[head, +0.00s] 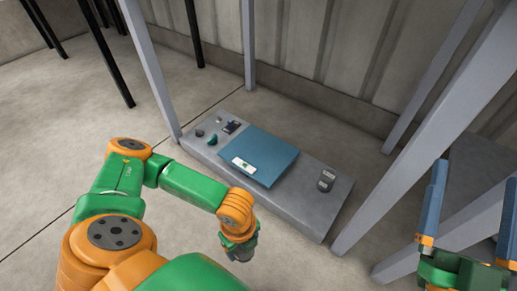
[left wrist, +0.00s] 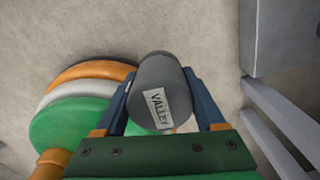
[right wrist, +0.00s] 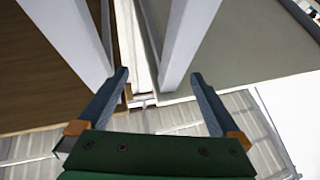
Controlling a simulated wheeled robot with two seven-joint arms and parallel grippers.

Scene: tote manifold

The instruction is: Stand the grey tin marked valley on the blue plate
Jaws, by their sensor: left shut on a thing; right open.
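The grey tin marked VALLEY (left wrist: 150,78) is between the fingers of my left gripper (left wrist: 160,85), which is shut on it; its label faces the left wrist camera. In the head view my left gripper (head: 240,250) hangs in front of the grey slab's near edge, off the slab, and the tin is mostly hidden there. The blue plate (head: 270,146) lies flat on the slab, further back and right of this gripper. My right gripper (head: 475,205) is open and empty at the right; it also shows in the right wrist view (right wrist: 160,80).
A white card with a green mark (head: 243,165) lies on the plate's near left part. A dark labelled tin (head: 326,180) stands on the grey slab (head: 295,212) right of the plate. Several small dark items (head: 213,141) are left of it. Grey posts (head: 249,45) rise around the slab.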

